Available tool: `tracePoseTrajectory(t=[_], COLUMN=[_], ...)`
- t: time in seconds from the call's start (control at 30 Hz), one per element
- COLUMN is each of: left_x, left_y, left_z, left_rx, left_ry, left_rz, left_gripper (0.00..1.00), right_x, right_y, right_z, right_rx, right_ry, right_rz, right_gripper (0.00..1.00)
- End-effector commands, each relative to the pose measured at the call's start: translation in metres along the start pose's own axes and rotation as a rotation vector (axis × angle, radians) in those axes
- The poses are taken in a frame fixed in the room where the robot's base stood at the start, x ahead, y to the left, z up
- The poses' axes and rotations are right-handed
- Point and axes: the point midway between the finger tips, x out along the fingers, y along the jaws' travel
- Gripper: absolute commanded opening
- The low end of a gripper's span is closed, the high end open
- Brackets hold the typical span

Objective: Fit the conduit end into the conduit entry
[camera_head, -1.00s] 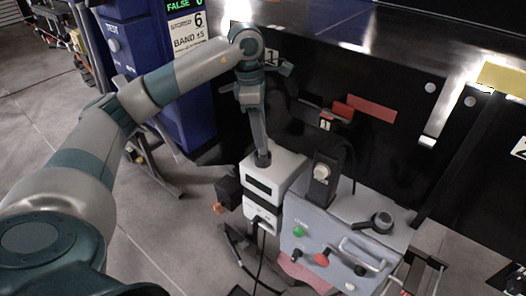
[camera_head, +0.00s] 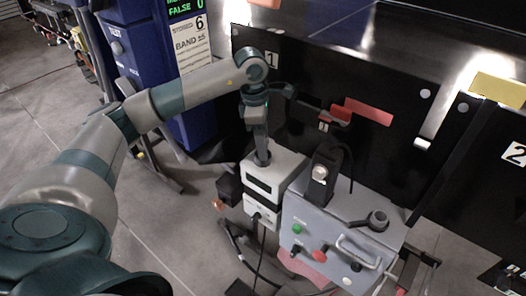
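My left arm reaches in from the left and bends down at the wrist. My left gripper (camera_head: 260,140) points down, narrow and grey below a teal body, at the top of a white box (camera_head: 288,166). Its lower end meets a dark round opening (camera_head: 262,158) in the box top, which looks like the conduit entry. The gripper is seen edge-on, so its finger gap is hidden. I cannot separate the conduit end from the gripper's lower part, nor tell how deep anything sits in the opening. My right gripper is out of view.
A grey control box (camera_head: 335,225) with a green button, red knob and handle stands right of the white box. A black upright block (camera_head: 322,172) is close by. A dark block (camera_head: 229,187) juts out left. Black panels (camera_head: 390,150) rise behind; a blue cabinet (camera_head: 140,55) stands back left.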

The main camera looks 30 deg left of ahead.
Motion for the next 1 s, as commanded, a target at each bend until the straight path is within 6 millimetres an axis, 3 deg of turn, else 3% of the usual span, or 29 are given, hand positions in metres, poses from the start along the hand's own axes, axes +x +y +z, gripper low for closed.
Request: tracePoseTrajectory(t=[0.03,0.17,0.57,0.83,1.0], left_x=[0.000,0.000,-0.001,-0.006,-0.030], left_y=[0.000,0.000,0.000,-0.003,-0.002], left_z=[0.000,0.000,0.000,-0.002,0.002], left_rx=[0.000,0.000,0.000,0.000,0.001], left_ry=[0.000,0.000,-0.001,-0.002,-0.003], left_rz=[0.000,0.000,0.001,0.004,0.005], left_gripper=[0.32,0.01,0.00,0.00,0.00], right_x=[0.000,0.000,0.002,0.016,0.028], right_y=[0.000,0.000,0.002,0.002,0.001], right_z=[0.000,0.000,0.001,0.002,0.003], right_rx=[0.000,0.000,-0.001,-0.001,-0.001], right_ry=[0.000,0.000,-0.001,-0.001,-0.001], right_rz=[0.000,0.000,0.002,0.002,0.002], right_gripper=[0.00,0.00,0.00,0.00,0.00])
